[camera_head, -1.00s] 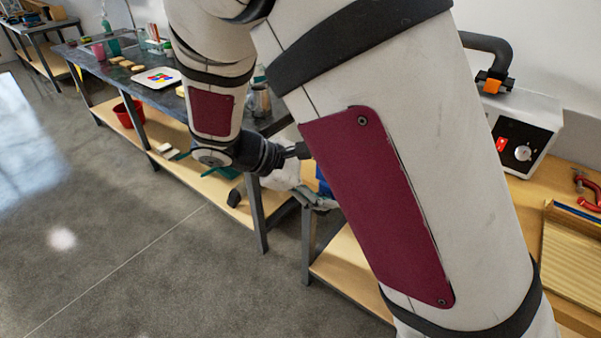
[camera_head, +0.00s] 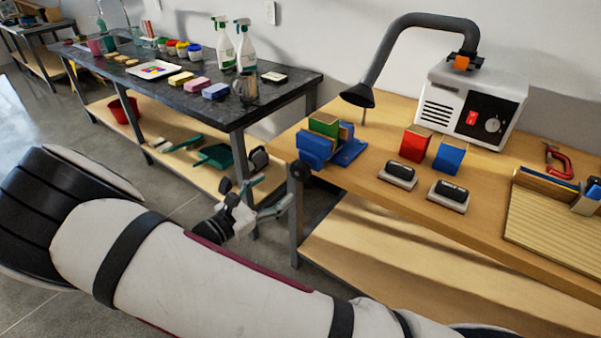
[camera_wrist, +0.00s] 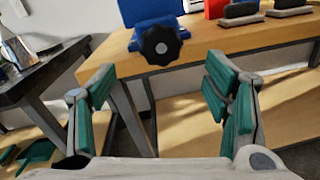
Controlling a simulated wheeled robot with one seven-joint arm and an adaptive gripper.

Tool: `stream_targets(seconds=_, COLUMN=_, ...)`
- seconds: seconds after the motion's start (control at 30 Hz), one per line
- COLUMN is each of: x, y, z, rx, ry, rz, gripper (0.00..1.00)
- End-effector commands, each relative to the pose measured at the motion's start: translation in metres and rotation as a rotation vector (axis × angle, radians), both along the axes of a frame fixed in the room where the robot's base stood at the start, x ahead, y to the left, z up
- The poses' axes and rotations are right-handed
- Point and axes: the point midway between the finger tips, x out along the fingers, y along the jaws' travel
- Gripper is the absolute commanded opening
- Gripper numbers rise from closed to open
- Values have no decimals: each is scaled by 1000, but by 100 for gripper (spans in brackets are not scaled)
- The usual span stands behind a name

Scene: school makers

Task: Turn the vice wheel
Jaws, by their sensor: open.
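The blue vice (camera_head: 316,150) is at the left end of the wooden bench and also shows at the top of the wrist view (camera_wrist: 150,12). It has a green block (camera_head: 324,125) between its jaws. Its black lobed wheel (camera_head: 301,170) hangs at the bench's front edge. In the wrist view the wheel (camera_wrist: 161,46) faces me, centred beyond the fingertips. My gripper (camera_head: 268,196) is open and empty, in front of and lower left of the wheel in the head view. Its green-padded fingers (camera_wrist: 160,75) are spread wide in the wrist view and appear apart from the wheel.
The wooden bench (camera_head: 400,205) also carries red (camera_head: 416,144) and blue (camera_head: 449,154) blocks, two erasers and a white machine (camera_head: 470,105) with a hose. A dark table (camera_head: 250,115) with spray bottles stands left. Its legs and lower shelf are near my arm.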

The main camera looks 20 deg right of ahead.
Motion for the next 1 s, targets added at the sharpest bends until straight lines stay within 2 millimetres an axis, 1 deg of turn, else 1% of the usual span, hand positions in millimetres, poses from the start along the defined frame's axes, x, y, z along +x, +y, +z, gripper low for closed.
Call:
stream_targets(seconds=0.03, x=5, y=-11, z=0, rx=-2, ry=-1, rz=-5, gripper=70)
stream_targets(seconds=0.3, x=33, y=-56, z=0, rx=1, ry=-1, rz=-5, gripper=70)
stream_targets(seconds=0.5, x=49, y=-80, z=0, rx=1, ry=-1, rz=-3, gripper=70)
stream_targets(seconds=0.7, x=56, y=-92, z=0, rx=2, ry=0, rz=-3, gripper=70)
stream_targets(seconds=1.0, x=57, y=-93, z=0, rx=2, ry=-1, rz=-2, gripper=70)
